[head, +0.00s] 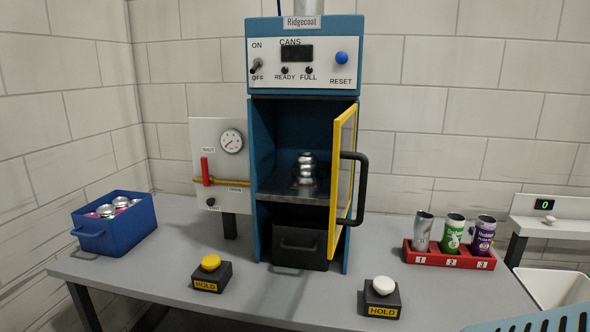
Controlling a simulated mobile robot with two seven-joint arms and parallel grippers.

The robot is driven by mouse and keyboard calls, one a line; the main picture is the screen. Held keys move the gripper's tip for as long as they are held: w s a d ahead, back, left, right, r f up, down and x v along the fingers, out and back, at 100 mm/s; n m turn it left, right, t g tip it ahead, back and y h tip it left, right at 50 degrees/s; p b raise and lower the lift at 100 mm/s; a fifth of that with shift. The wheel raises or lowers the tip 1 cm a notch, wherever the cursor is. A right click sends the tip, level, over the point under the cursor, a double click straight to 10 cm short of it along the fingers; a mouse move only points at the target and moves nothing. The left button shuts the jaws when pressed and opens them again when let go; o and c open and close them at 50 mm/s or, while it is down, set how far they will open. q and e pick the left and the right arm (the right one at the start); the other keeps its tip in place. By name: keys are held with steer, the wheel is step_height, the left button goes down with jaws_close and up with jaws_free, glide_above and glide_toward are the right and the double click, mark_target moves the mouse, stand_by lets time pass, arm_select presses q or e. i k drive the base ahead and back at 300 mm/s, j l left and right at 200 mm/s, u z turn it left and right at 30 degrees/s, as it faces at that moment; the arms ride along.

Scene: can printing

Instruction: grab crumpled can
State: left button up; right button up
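A silvery can (307,170) with a pinched, bulging outline stands upright on the dark shelf inside the blue Ridgecoat machine (305,55). It looks crumpled. The machine's yellow-framed door (343,165) is swung open toward me, with its black handle (354,190) on the right side. The front of the chamber is open and the can is visible through it. Neither of my grippers is in view.
A blue bin (115,236) with several cans stands at the left. Yellow (210,263) and white (381,286) hold buttons sit at the table's front. A red rack (449,258) holds three cans at the right. A dark drawer (299,246) is below the chamber.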

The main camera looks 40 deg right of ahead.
mark_target(307, 165)
steer(key=z, duration=2.3)
